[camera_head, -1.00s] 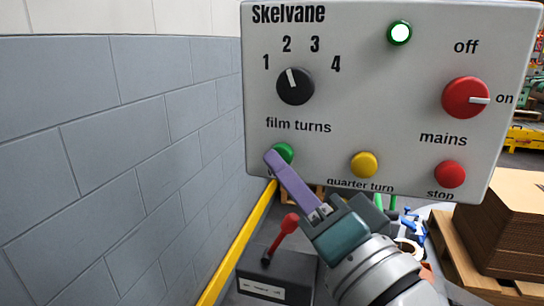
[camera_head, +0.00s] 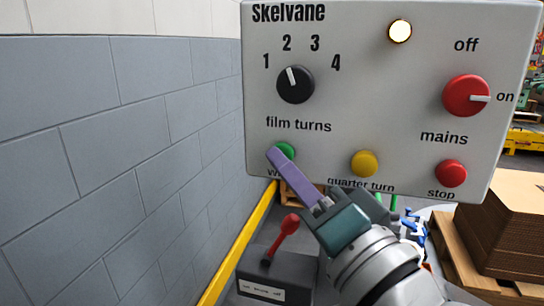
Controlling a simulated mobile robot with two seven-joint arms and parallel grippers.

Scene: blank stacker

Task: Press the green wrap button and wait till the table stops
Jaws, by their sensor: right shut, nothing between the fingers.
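The white Skelvane control panel (camera_head: 365,70) fills the upper right of the head view. The green button (camera_head: 286,150) is at its lower left, above a label mostly hidden by my gripper. My right gripper (camera_head: 275,155) is shut and empty, its purple fingertips at the green button's left edge and partly over it. I cannot tell whether they touch it or how far in it is. The indicator lamp (camera_head: 400,31) is lit yellowish-white with a dark rim. The black film turns knob (camera_head: 295,84) points near 2. The turntable cannot be made out clearly. My left gripper is not in view.
The yellow quarter turn button (camera_head: 364,164), red stop button (camera_head: 451,173) and red mains knob (camera_head: 466,96), pointing to on, are to the right. A grey box with a red lever (camera_head: 288,226) stands below. A block wall (camera_head: 120,150) is left; stacked cardboard (camera_head: 510,230) is lower right.

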